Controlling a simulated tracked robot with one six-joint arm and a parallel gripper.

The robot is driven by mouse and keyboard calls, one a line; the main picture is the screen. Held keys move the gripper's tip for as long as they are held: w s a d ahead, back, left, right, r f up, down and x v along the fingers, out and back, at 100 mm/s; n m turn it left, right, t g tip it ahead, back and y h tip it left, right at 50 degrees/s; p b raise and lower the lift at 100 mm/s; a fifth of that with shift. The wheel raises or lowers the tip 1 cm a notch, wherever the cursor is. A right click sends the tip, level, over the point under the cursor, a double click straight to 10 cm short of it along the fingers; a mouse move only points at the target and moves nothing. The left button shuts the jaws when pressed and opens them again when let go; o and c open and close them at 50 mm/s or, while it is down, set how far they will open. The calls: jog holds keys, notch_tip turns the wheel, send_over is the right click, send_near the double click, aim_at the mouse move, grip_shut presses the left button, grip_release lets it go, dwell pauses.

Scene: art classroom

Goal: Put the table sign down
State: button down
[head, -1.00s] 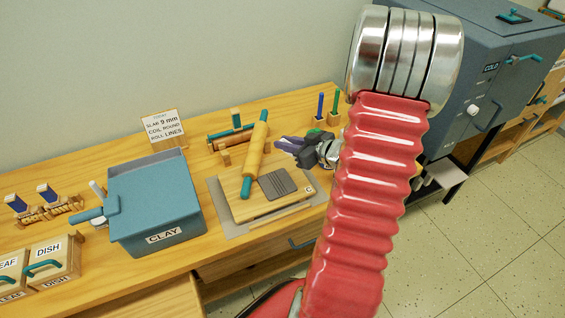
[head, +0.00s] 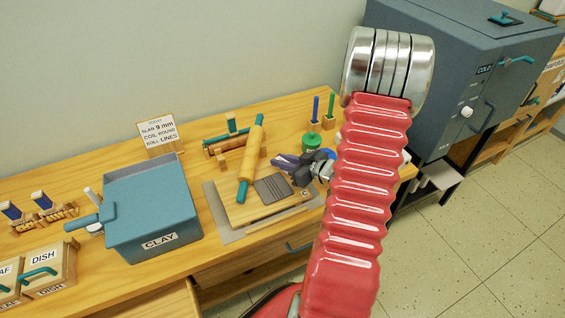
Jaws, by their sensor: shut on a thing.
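The table sign (head: 157,129), a white card lettered "SLAB 9 mm, COIL ROUND, ROLL LINES", stands upright in a wooden base at the back of the bench, behind the blue clay bin. My red arm covers the bench to the right of the gripper.
The blue clay bin (head: 152,215) fills the bench's left middle. A rolling pin (head: 252,158) lies on the wooden board (head: 238,209). A green-lidded jar (head: 312,141) and tools in holders (head: 315,110) stand behind the gripper. The kiln (head: 440,70) is at right.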

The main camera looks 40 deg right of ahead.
jog(key=shift+f, duration=0.5)
jog(key=shift+f, duration=0.1)
jog(key=c, duration=1.7)
grip_release()
jog(key=shift+o, duration=0.2)
jog(key=shift+s+d+r, duration=0.1)
jog(key=shift+s+r, duration=0.2)
jog(key=shift+s, duration=0.1)
jog(key=v, duration=1.1)
